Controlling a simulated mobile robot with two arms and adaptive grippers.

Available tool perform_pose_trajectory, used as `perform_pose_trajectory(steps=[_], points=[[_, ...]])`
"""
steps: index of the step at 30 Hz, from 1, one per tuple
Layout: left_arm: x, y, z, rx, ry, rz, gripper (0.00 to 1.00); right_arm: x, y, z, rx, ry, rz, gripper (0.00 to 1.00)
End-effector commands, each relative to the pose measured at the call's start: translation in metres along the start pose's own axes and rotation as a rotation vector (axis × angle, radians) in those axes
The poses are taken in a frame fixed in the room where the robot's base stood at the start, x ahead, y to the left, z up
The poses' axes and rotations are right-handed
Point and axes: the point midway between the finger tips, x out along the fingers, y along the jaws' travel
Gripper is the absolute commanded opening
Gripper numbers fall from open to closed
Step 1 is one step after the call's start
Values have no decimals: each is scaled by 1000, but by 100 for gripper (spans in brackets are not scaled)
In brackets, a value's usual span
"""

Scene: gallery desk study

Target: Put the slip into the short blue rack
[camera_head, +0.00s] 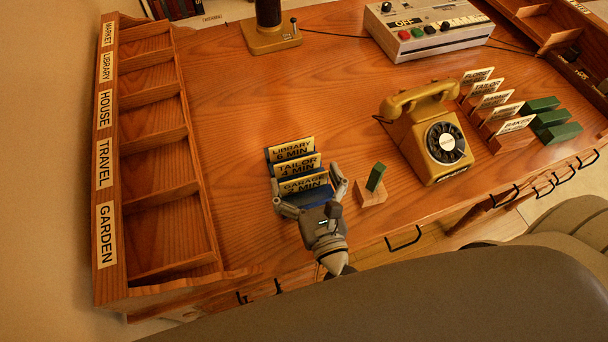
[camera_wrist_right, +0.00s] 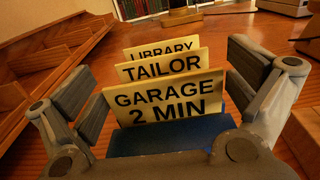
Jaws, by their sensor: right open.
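The short blue rack (camera_head: 318,195) stands near the front edge of the desk. It holds three cream slips in a row: LIBRARY 6 MIN (camera_head: 292,148) at the back, TAILOR 4 MIN (camera_head: 298,166) in the middle and GARAGE 2 MIN (camera_head: 303,184) at the front. The slips stand upright or slightly tilted. My right gripper (camera_head: 307,182) is open, with its fingers either side of the rack's front. In the right wrist view, the GARAGE slip (camera_wrist_right: 165,97) stands between the spread fingers, with a gap on each side, above the blue rack (camera_wrist_right: 172,136). My left gripper is not seen.
A small wooden block with a green piece (camera_head: 376,177) stands just right of my right gripper. A yellow telephone (camera_head: 421,120) is farther right, beside another row of slips (camera_head: 493,104) and green blocks (camera_head: 556,130). A labelled wooden sorter (camera_head: 108,150) lines the left. The desk's middle is clear.

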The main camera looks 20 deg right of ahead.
Motion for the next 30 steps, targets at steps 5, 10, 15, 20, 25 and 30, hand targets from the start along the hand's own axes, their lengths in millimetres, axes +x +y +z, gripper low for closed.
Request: perform_pose_trajectory(steps=[5, 10, 15, 20, 25, 30], points=[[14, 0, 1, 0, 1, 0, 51, -32, 1, -6, 1, 6, 5, 100], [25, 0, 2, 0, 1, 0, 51, -68, 0, -6, -1, 6, 4, 100], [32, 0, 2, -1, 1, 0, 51, -96, 1, -5, 0, 5, 5, 100], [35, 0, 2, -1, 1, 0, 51, -112, 1, -2, 1, 3, 3, 100], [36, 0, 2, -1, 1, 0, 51, -116, 0, -1, 2, 2, 1, 100], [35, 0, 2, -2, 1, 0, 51, -116, 0, -1, 1, 2, 1, 100]])
